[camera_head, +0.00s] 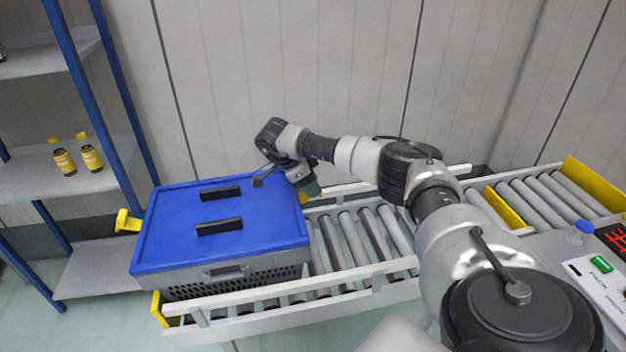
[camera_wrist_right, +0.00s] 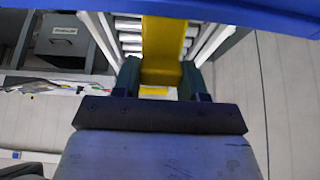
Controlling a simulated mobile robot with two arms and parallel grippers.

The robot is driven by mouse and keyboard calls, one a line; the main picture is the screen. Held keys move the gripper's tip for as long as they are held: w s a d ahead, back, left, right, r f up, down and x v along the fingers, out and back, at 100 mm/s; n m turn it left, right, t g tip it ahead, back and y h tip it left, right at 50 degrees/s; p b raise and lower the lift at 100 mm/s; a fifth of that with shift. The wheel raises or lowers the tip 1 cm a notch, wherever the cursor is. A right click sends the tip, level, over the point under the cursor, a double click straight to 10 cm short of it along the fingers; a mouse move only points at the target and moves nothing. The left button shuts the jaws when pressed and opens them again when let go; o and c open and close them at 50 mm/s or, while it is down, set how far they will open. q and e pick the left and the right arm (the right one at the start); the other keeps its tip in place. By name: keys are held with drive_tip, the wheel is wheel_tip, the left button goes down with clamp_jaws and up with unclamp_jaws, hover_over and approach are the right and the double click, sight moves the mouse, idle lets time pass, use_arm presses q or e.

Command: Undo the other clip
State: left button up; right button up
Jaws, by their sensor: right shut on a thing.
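A grey tote (camera_head: 235,283) with a blue lid (camera_head: 170,237) stands on the roller conveyor. The lid has two black handles on top. A yellow clip (camera_head: 127,221) sticks outward from the tote's left side, swung away from the lid. The other yellow clip (camera_head: 304,198) is on the right side, mostly hidden by my right gripper (camera_head: 308,187). In the right wrist view, the fingers of my right gripper (camera_wrist_right: 158,82) are shut on this yellow clip (camera_wrist_right: 163,45), one on each side, just below the blue lid edge (camera_wrist_right: 250,12). My left gripper is not in view.
The roller conveyor (camera_head: 290,312) runs right from the tote, with bare rollers and yellow end pieces. A blue-posted shelf (camera_head: 95,268) with two yellow-capped bottles (camera_head: 78,158) stands at the left. A wall is close behind. A control panel (camera_head: 592,275) is at the right.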

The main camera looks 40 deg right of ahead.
drive_tip(key=o, duration=0.9)
drive_tip(key=b+v, duration=0.1)
drive_tip(key=v, duration=1)
drive_tip(key=shift+w+f+b, duration=0.1)
drive_tip(key=shift+b, duration=0.2)
